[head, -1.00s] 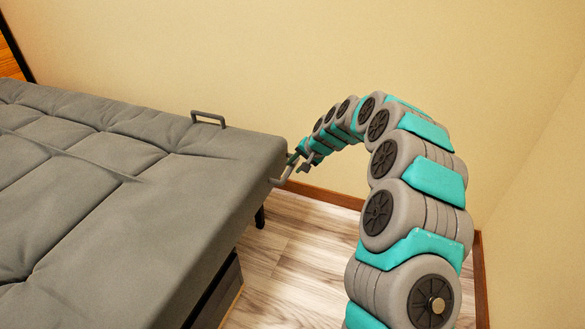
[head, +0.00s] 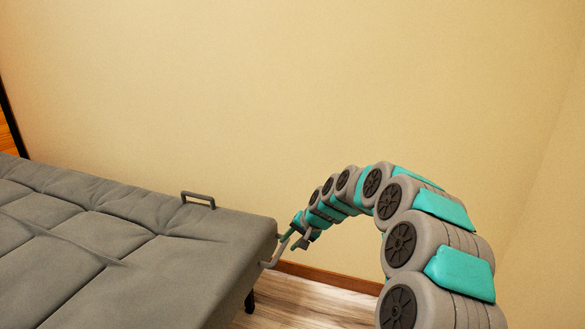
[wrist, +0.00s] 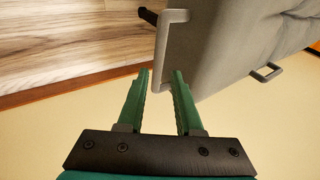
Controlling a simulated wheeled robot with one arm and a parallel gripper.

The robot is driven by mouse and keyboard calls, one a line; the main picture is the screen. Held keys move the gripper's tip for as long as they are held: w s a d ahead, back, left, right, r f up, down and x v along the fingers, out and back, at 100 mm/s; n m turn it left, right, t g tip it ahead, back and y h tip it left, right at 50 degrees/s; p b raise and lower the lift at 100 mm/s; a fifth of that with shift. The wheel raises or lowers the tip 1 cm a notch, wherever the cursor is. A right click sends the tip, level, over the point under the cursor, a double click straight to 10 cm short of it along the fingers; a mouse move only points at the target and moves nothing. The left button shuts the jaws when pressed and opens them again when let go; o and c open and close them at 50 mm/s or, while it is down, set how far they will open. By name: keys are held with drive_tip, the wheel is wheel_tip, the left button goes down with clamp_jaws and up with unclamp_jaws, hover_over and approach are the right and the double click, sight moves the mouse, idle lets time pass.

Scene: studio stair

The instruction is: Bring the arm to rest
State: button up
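My gripper (wrist: 161,76) is open, with two green fingers apart and nothing clamped between them. In the head view my gripper (head: 291,234) is at the right end of the grey padded sofa bed (head: 75,262), close to a grey handle (head: 275,253) on its end. In the wrist view this handle (wrist: 160,45) lies just ahead of the fingertips, and its near end shows in the gap between them. I cannot tell whether a finger touches it. My arm arches from the lower right toward the bed.
A second grey handle (head: 198,199) stands on the bed's far edge. A beige wall (head: 300,80) with a brown skirting board (head: 330,278) is behind. Bare wooden floor (head: 290,302) lies between the bed and my arm.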

drive_tip(key=s+d+r+n+g+p, duration=0.1)
drive_tip(key=s+r, duration=0.3)
drive_tip(key=s, duration=0.4)
drive_tip(key=s+d+r+n+g+h+p, duration=0.1)
drive_tip(key=s+r+n, duration=0.1)
drive_tip(key=s+r, duration=0.35)
drive_tip(key=s+d+r+n+g+p, duration=0.1)
drive_tip(key=s+r, duration=0.2)
drive_tip(key=s, duration=0.7)
drive_tip(key=s+d+g+h+p, duration=0.1)
drive_tip(key=s+d, duration=0.3)
drive_tip(key=s, duration=0.5)
drive_tip(key=s+d+r+g+h+p, duration=0.1)
drive_tip(key=s+d, duration=0.3)
drive_tip(key=s, duration=0.6)
drive_tip(key=s+d+g+h+p, duration=0.1)
drive_tip(key=s+d, duration=0.3)
drive_tip(key=s, duration=0.5)
drive_tip(key=shift+s+d+r+h, duration=0.3)
drive_tip(key=shift+s+r+h, duration=0.1)
drive_tip(key=shift+h, duration=0.3)
